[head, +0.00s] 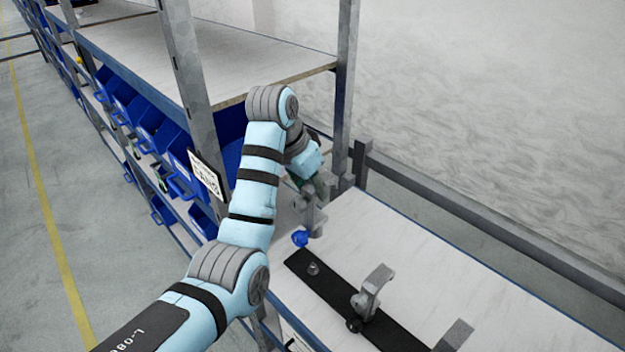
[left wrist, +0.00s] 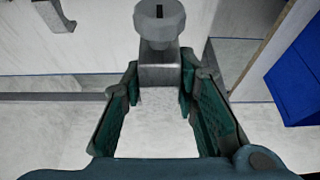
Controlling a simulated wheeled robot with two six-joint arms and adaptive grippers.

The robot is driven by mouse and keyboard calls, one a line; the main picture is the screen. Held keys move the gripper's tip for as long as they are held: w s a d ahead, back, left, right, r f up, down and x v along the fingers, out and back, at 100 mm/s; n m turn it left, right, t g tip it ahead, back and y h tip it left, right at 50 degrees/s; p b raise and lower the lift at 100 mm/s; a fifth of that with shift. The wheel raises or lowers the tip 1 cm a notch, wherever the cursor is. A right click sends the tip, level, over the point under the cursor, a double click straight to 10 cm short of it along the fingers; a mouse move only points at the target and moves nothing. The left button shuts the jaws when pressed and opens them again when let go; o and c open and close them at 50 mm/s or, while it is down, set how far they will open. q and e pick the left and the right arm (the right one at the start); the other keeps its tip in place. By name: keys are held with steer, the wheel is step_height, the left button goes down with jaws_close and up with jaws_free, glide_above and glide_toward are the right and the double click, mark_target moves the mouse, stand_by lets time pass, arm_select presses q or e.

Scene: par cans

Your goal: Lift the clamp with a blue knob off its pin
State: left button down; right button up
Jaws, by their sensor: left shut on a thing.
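The clamp (head: 315,219) is grey metal with a blue knob (head: 300,238) at its lower end. My left gripper (head: 318,190) is shut on its upper part and holds it above the far end of the black rail. A short pin (head: 313,268) stands bare on the rail, just below the knob in the picture, with a gap between them. In the left wrist view the grey clamp body (left wrist: 160,76) sits between the green finger pads of the left gripper (left wrist: 160,88), and the blue knob does not show. My right gripper is out of view.
The black rail (head: 335,291) lies on a pale bench. It carries another grey clamp (head: 374,288) with a black knob, and a further grey clamp (head: 456,335) stands nearer. A rack post (head: 345,90) and shelf (head: 230,62) stand close behind my left arm. Blue bins (head: 160,135) fill the left side.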

mark_target(312, 222)
arm_select(q)
steer(key=shift+f+b, duration=1)
steer(key=shift+f, duration=4.6)
steer(key=shift+a, duration=0.1)
